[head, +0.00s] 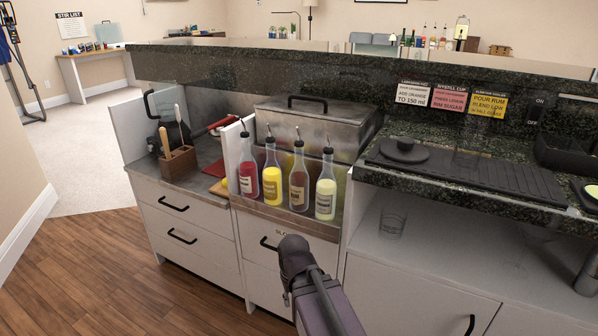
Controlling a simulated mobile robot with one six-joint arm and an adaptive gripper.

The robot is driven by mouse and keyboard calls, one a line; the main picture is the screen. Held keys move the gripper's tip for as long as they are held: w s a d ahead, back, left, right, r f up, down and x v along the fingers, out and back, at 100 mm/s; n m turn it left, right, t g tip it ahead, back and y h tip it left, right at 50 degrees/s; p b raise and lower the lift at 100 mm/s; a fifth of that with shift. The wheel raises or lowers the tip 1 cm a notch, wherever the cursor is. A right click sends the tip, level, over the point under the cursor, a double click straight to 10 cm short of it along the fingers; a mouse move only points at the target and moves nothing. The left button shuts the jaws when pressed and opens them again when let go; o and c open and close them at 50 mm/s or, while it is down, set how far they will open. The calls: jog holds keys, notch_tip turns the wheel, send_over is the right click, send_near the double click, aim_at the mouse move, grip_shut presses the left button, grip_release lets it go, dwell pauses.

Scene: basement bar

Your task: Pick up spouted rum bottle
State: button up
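Several spouted bottles stand upright in a row on the ledge of the low cabinet in the head view. From left to right they are a red one (248,172), a yellow one (272,180), a brown-amber one (299,184) and a pale yellow one (325,192). Each has a black collar and a thin metal pour spout. Their labels are too small to read surely; the brown-amber one looks most like rum. My arm rises from the bottom centre, below and in front of the bottles and apart from them. My gripper's fingers do not show.
A lidded metal bin (318,120) stands right behind the bottles. A wooden utensil holder (178,165) and a red-handled tool (212,126) are to the left. The granite counter (515,187) rises at right, with a glass (391,222) on the shelf below. Wood floor (110,270) is clear at left.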

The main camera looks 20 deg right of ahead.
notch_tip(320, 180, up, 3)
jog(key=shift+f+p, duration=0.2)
jog(key=shift+p, duration=0.55)
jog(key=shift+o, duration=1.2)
